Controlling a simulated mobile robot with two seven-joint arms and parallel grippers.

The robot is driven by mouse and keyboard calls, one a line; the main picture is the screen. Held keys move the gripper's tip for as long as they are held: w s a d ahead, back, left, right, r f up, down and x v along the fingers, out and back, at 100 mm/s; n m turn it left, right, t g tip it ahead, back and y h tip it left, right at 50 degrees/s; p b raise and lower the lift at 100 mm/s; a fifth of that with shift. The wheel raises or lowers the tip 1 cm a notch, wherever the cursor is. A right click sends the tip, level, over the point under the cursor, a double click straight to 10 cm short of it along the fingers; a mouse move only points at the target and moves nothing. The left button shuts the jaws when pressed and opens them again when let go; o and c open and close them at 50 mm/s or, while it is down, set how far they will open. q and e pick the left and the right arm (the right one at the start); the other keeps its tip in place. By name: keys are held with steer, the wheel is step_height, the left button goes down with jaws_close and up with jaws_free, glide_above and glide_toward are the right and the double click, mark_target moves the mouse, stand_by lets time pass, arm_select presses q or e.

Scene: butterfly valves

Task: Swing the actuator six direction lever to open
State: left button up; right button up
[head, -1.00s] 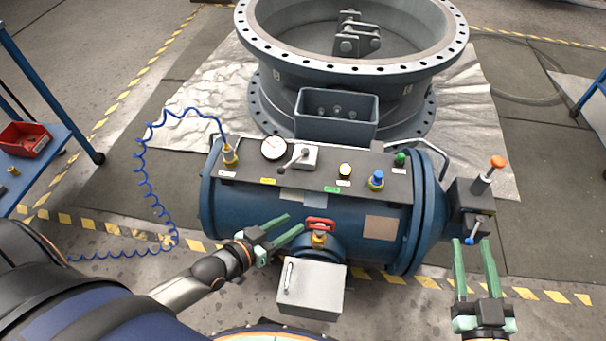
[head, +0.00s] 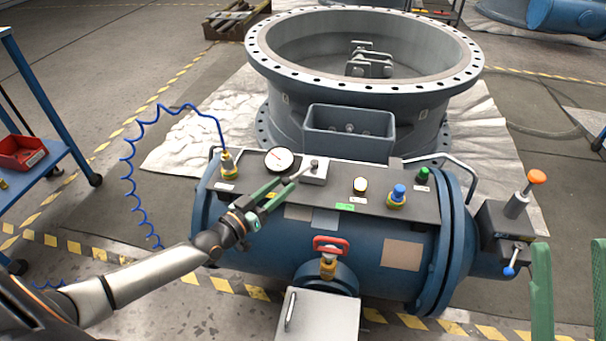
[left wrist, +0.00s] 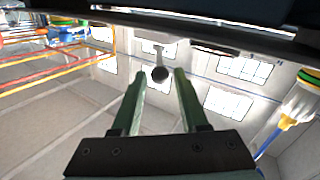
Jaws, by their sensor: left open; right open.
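The blue cylindrical actuator (head: 380,240) lies across the middle of the head view with a grey panel on top. A small lever (head: 306,170) sticks out of a light grey block (head: 316,176) on this panel and points down-left. My left gripper (head: 283,186) is open at the panel, its fingertips close to the lever's end. In the left wrist view the dark round knob (left wrist: 160,73) shows between the fingertips, with a gap on each side. Contact is not visible. My right gripper (head: 570,246) is open and empty at the right edge, in front of the actuator's right end.
A red handle (head: 331,244) sits below. A coiled blue hose (head: 129,180) hangs left. A big flanged ring (head: 365,100) stands behind.

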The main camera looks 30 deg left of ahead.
mark_target(300, 172)
arm_select(q)
steer(key=b+x, duration=0.2)
steer(key=x, duration=0.6)
steer(key=shift+w+b, duration=0.15)
steer(key=shift+b, duration=0.2)
arm_select(e)
step_height(300, 172, down, 3)
steer(key=shift+a+f+m, duration=0.1)
steer(key=shift+f+m, duration=0.05)
steer(key=shift+m, duration=0.25)
arm_select(q)
jaws_close()
arm_select(e)
steer(key=shift+w, duration=0.1)
stand_by(0.4)
